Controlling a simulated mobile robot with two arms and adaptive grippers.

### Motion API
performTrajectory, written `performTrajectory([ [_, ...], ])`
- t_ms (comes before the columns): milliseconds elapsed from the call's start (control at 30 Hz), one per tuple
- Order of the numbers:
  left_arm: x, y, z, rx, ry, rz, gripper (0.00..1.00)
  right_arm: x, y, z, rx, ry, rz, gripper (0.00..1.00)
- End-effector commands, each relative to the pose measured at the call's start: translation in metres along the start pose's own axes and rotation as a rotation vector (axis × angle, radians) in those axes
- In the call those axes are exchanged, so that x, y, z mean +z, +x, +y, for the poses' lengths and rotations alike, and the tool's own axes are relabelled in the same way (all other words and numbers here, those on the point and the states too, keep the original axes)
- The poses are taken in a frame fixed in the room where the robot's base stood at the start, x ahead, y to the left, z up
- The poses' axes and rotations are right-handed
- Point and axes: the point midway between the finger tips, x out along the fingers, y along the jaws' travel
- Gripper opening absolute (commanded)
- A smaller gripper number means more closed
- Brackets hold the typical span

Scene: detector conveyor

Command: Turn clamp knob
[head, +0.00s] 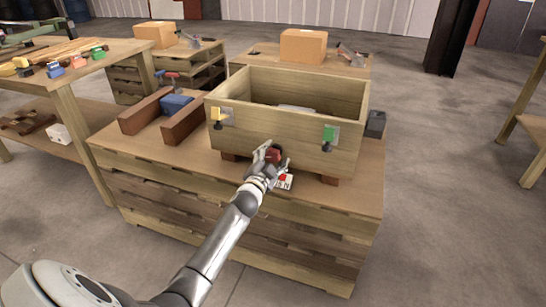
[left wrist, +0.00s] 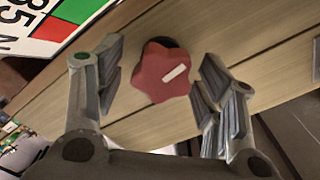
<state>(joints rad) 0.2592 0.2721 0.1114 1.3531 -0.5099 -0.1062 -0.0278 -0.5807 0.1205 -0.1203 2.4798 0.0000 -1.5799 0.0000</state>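The red star-shaped clamp knob (left wrist: 160,72) with a white mark is on the front wall of the wooden box (head: 285,125). It also shows in the head view (head: 274,156), partly hidden by my gripper. My left gripper (head: 269,155) is open at the box's front. In the left wrist view, the fingers of the gripper (left wrist: 160,84) stand on either side of the knob, with a visible gap on each side. A white card with red and green patches (left wrist: 70,25) lies beside the knob, at the upper left. My right gripper is not in view.
A yellow latch (head: 217,114) and a green latch (head: 329,133) sit on the box front. A dark block (head: 376,123) stands right of the box. Brown blocks around a blue piece (head: 176,103) are at left. A tool table (head: 130,47) stands further left.

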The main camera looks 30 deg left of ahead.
Motion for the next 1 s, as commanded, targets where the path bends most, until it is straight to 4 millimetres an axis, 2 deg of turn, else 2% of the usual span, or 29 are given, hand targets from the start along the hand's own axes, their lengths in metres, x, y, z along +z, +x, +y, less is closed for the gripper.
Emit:
performTrajectory([
  [267,-0.001,-0.001,-0.001,-0.002,0.000,0.001,0.64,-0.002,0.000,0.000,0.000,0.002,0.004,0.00],
  [433,0.000,-0.012,-0.001,-0.001,0.001,0.001,0.64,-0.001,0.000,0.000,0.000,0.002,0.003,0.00],
  [1000,0.000,-0.104,0.000,0.000,-0.001,-0.001,0.64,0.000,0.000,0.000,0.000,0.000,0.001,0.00],
])
